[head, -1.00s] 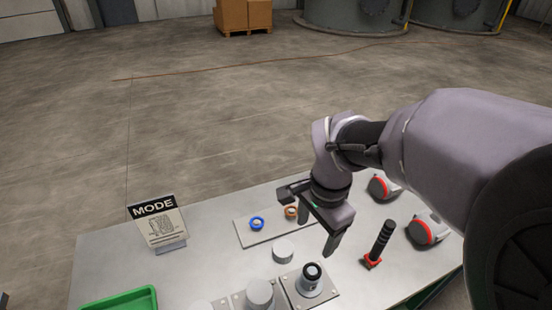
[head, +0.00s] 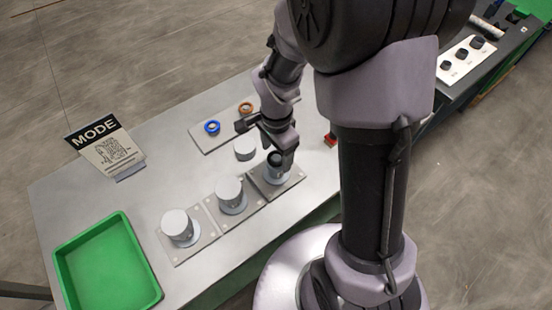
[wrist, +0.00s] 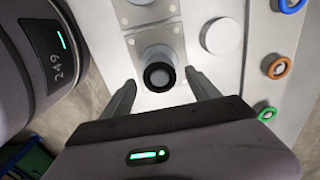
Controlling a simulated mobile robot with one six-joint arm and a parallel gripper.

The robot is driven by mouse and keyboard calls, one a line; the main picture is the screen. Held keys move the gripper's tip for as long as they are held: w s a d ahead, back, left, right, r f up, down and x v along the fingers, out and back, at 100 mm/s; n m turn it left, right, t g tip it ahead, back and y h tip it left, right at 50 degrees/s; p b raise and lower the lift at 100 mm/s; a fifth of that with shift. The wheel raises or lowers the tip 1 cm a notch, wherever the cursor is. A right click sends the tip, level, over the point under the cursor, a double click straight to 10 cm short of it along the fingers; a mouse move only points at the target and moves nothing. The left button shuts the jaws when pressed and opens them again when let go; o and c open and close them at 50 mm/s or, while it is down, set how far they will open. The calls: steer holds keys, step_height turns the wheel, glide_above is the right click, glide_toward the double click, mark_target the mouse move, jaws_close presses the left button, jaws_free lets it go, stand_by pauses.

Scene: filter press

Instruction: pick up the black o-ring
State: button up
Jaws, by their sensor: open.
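The black o-ring (wrist: 159,77) sits around the top of a pale post (wrist: 155,54) on a square plate. In the head view the o-ring (head: 275,159) is at the right end of the row of plates, partly behind a finger. My gripper (wrist: 162,82) is open, with one finger on each side of the o-ring in the wrist view. The fingers look apart from it. In the head view my gripper (head: 266,146) is just over the post. I cannot tell the exact height gap.
Two capped posts (head: 231,193) stand left along the row. A loose white cap (head: 245,149) lies behind. A pale board carries blue (head: 212,127), orange (head: 246,108) and green (wrist: 266,114) rings. A green tray (head: 107,267) and a MODE sign (head: 104,146) are at left.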

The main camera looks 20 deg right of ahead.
steer(key=c, duration=1.4)
steer(key=shift+r, duration=0.1)
